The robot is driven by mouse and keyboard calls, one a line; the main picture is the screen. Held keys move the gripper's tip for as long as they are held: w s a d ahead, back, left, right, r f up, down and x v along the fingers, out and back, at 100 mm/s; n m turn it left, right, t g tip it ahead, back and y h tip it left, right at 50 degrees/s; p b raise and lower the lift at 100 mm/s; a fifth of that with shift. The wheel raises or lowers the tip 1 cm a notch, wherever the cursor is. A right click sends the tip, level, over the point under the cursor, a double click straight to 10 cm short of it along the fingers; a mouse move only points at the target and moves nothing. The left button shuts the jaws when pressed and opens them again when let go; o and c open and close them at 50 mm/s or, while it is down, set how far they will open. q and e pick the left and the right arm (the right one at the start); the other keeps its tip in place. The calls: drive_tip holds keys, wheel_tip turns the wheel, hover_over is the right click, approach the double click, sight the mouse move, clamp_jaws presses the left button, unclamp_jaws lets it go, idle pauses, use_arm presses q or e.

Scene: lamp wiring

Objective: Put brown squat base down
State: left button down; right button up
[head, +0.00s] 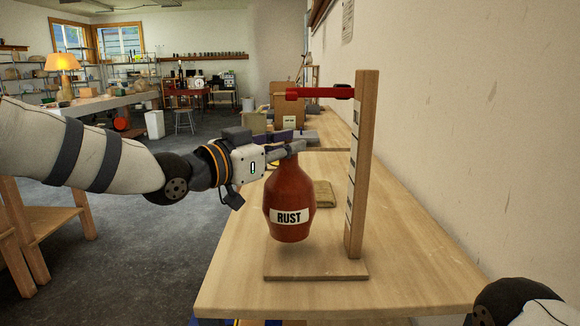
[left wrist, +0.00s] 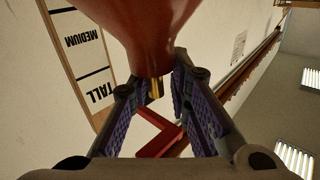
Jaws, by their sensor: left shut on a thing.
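A reddish-brown lamp base (head: 290,190) with a white "RUST" label hangs upright from my left gripper (head: 296,148) in the head view. The gripper is shut on its narrow neck. Its bottom appears a little above the wooden foot board (head: 316,275) of a height gauge. In the left wrist view the base (left wrist: 150,25) fills the top, with a brass tip (left wrist: 155,88) between the purple-padded fingers. The gauge post (head: 358,170) stands right of the base; its marks "MEDIUM" and "TALL" show in the wrist view. My right gripper is out of view.
The gauge's red arm (head: 318,93) reaches left above my left gripper. A small tan block (head: 324,194) lies behind the base on the wooden bench (head: 410,285). Boxes (head: 288,122) stand farther back. The wall borders the bench on the right.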

sight(280, 167)
use_arm(q)
drive_tip(key=shift+w+d+f, duration=0.1)
drive_tip(key=shift+d, duration=0.1)
drive_tip(key=shift+w+f, duration=0.1)
drive_tip(key=shift+f, duration=1.6)
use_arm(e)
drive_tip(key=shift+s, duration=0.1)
use_arm(q)
drive_tip(key=c, duration=1.5)
unclamp_jaws()
drive_tip(key=shift+f, duration=0.2)
drive_tip(key=shift+r, duration=0.2)
drive_tip(key=p+v, duration=0.1)
drive_tip(key=v, duration=1.1)
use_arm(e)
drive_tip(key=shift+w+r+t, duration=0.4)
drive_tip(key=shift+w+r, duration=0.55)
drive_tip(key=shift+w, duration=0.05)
